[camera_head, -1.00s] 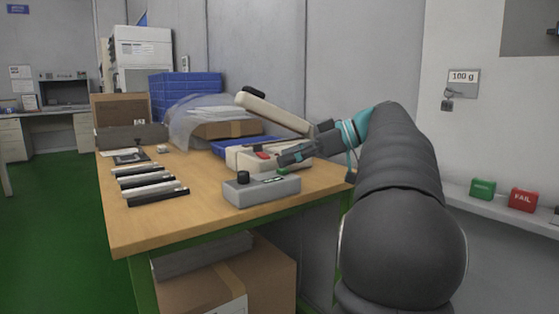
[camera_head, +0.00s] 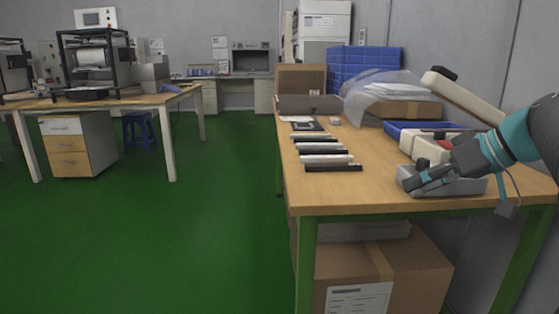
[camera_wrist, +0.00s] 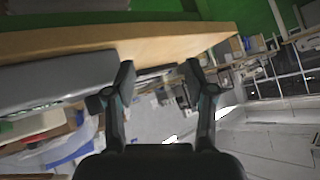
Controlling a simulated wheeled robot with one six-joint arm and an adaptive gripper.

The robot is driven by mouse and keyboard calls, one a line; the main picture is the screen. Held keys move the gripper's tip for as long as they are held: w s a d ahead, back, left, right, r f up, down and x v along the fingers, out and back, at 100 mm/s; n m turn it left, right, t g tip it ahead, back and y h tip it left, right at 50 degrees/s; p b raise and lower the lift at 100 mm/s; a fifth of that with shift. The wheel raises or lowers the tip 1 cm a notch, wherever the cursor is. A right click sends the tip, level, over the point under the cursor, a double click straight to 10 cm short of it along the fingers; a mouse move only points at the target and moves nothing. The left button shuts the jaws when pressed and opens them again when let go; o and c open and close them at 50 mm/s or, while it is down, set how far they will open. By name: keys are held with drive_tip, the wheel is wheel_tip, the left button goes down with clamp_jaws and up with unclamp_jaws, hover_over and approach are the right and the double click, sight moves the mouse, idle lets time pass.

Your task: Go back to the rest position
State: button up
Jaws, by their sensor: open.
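My gripper (camera_head: 432,178) is at the right of the head view, in front of the grey box (camera_head: 470,187) with a dark knob, near the front edge of the wooden table (camera_head: 330,200). In the wrist view my gripper (camera_wrist: 160,85) has its two dark fingers spread apart with nothing between them. The table's edge (camera_wrist: 160,40) and a grey surface (camera_wrist: 60,78) lie close beyond the fingers. Whether the fingers touch the grey box cannot be told.
Several black and white bars (camera_head: 326,159) lie in a row on the table. A cream press with a long handle (camera_head: 462,97), a blue tray (camera_head: 400,130) and blue bins (camera_head: 365,68) stand behind. A cardboard box (camera_head: 400,265) sits below.

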drive_tip(key=s+a+f+m+h+p, duration=0.2)
drive_tip(key=s+a+f+h, duration=0.1)
drive_tip(key=s+a+f, duration=0.3)
drive_tip(key=s+a+f+m+g+h+p, duration=0.1)
drive_tip(key=s+a+f+m+h+p, duration=0.1)
drive_tip(key=s+f, duration=0.8)
drive_tip(key=s+a+m+h, duration=0.1)
drive_tip(key=s+a+h, duration=0.1)
drive_tip(key=a, duration=0.1)
drive_tip(key=shift+s+a, duration=0.3)
drive_tip(key=shift+a, duration=0.1)
drive_tip(key=shift+f, duration=0.1)
drive_tip(key=shift+c, duration=0.3)
